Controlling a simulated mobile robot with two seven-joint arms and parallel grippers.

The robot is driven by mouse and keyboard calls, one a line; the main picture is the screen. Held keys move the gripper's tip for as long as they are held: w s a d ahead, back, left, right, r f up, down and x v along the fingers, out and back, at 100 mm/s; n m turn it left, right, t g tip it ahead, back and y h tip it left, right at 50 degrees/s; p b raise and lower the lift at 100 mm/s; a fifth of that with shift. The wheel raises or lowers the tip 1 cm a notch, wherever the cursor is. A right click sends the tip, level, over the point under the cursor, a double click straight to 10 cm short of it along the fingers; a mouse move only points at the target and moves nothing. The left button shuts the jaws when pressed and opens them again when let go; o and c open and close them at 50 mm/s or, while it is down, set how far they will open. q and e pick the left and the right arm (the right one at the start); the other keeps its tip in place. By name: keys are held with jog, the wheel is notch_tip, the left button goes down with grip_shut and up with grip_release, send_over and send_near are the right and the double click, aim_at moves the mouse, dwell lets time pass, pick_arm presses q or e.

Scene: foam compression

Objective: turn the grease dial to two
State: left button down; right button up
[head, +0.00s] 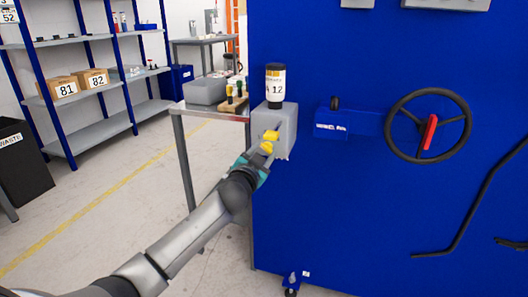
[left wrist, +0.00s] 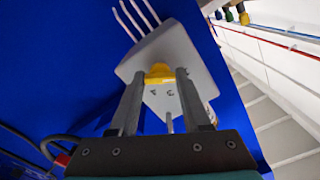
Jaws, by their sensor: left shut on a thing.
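The grease unit is a grey box (head: 288,128) on the left edge of the blue machine front, with a dark-capped bottle labelled 12 (head: 275,88) on top. A yellow dial (head: 271,135) sits on the box; it also shows in the left wrist view (left wrist: 158,73). My left gripper (head: 264,150) reaches up to the dial from below. In the left wrist view its two grey fingers (left wrist: 158,85) are shut on the dial, one on each side. The fingers hide part of the dial, and its setting cannot be read. My right gripper is not in view.
A black handwheel (head: 428,125) with a red handle is on the blue panel to the right. A metal table (head: 205,110) with a grey case stands behind the box on the left. Shelves (head: 95,115) stand further back. The floor between is clear.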

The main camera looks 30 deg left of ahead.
pick_arm(q)
jog(key=shift+m, duration=0.3)
jog(key=shift+p, duration=0.4)
jog(key=m+p, duration=0.1)
jog(key=m, duration=0.1)
jog(key=shift+m, duration=0.3)
jog(key=shift+m+p, duration=0.95)
jog(key=shift+m, duration=1.35)
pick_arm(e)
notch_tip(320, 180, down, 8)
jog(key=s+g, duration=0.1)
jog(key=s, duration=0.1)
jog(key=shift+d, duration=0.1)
pick_arm(q)
jog(key=shift+c, duration=1.8)
grip_release()
